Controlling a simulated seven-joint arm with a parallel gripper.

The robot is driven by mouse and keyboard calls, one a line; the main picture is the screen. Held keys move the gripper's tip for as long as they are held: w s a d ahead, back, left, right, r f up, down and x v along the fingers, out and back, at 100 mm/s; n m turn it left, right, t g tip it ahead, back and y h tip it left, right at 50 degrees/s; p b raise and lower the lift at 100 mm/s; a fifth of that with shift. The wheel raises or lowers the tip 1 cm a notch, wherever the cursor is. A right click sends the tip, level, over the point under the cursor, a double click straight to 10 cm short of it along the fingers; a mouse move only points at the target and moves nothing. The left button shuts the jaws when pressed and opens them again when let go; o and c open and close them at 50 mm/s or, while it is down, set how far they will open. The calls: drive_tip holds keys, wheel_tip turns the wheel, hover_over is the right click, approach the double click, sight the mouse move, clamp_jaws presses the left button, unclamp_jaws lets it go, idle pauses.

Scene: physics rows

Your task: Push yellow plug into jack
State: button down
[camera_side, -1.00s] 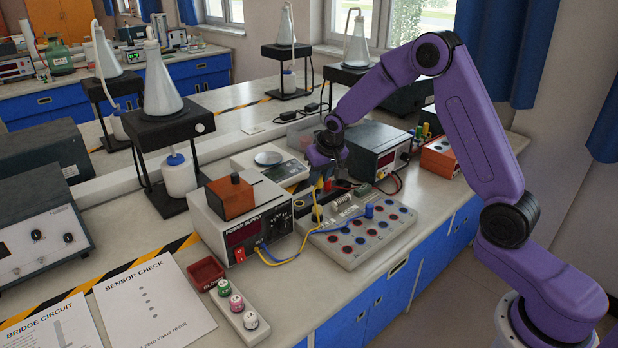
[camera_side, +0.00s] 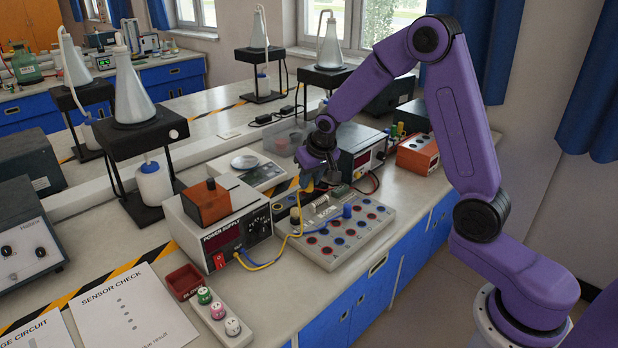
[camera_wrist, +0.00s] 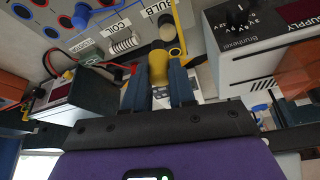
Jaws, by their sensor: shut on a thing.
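My gripper (camera_side: 318,172) is shut on the yellow plug (camera_side: 306,184), which sits low beside the back left of the grey jack board (camera_side: 318,250). In the wrist view the yellow plug (camera_wrist: 158,66) is held between my two dark blue-grey fingers. The board's component end (camera_wrist: 100,30) lies ahead of it, with a coil and a dark round bulb holder close by. The plug's tip and the jack beneath it are hidden, so I cannot tell whether they touch. A blue plug (camera_side: 347,211) stands upright in the board.
The power supply (camera_side: 215,230), with yellow and blue leads, stands left of the board. A scale (camera_side: 246,163) is behind it. A black meter box (camera_side: 365,145) is close behind my gripper, and an orange box (camera_side: 417,153) is further right. The board's front is clear.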

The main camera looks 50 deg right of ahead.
drive_tip(key=s+d+f+m+g+h, duration=0.15)
drive_tip(key=s+d+f+m, duration=0.25)
drive_tip(key=s+d+m, duration=0.4)
drive_tip(key=shift+n+t+h, duration=0.25)
drive_tip(key=shift+n+h, duration=0.1)
drive_tip(key=shift+n, duration=0.45)
drive_tip(key=shift+s+a+f, duration=0.2)
drive_tip(key=shift+f, duration=0.85)
drive_tip(key=shift+s+a+f, duration=0.2)
drive_tip(key=shift+s+f, duration=0.05)
drive_tip(key=shift+f, duration=0.85)
drive_tip(key=shift+s+a+f, duration=0.2)
drive_tip(key=shift+f, duration=0.85)
drive_tip(key=shift+f, duration=1.2)
drive_tip(key=shift+c, duration=2.3)
unclamp_jaws()
drive_tip(key=shift+r, duration=0.1)
wheel_tip(320, 180, up, 6)
drive_tip(key=shift+r, duration=0.15)
